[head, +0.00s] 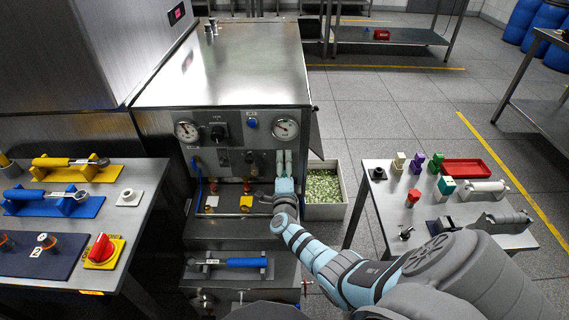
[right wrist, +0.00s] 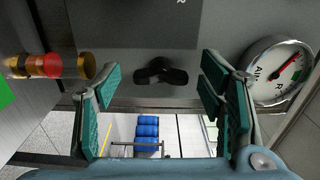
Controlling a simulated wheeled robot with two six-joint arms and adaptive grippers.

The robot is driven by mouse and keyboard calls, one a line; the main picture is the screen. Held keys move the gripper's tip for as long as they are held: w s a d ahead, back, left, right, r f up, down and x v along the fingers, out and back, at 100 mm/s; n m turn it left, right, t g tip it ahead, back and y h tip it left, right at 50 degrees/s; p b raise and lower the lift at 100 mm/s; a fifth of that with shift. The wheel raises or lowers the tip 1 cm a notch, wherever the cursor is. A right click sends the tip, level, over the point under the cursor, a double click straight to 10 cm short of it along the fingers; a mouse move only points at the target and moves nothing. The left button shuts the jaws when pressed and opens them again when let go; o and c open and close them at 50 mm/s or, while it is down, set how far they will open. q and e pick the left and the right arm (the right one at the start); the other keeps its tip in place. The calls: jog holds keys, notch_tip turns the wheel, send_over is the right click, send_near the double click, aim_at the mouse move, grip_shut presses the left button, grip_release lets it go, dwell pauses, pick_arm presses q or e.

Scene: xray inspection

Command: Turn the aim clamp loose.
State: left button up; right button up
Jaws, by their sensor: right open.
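A black winged knob (right wrist: 160,75), which looks like the aim clamp, sits on the grey front panel in the right wrist view. In the head view, a small dark knob (head: 251,157) low on the panel seems to be the same one. My right gripper (head: 284,160) is open beside the panel's right part, below the right gauge. In the wrist view its teal fingers (right wrist: 165,95) stand apart on either side of the knob, with nothing seen between them touching it. My left gripper is not in view.
A round gauge (right wrist: 283,72) lies close by one finger. A red and amber cylinder (right wrist: 50,66) sticks out on the other side. A bin of green pieces (head: 325,190) stands right of the machine.

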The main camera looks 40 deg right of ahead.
jog(key=v, duration=1.2)
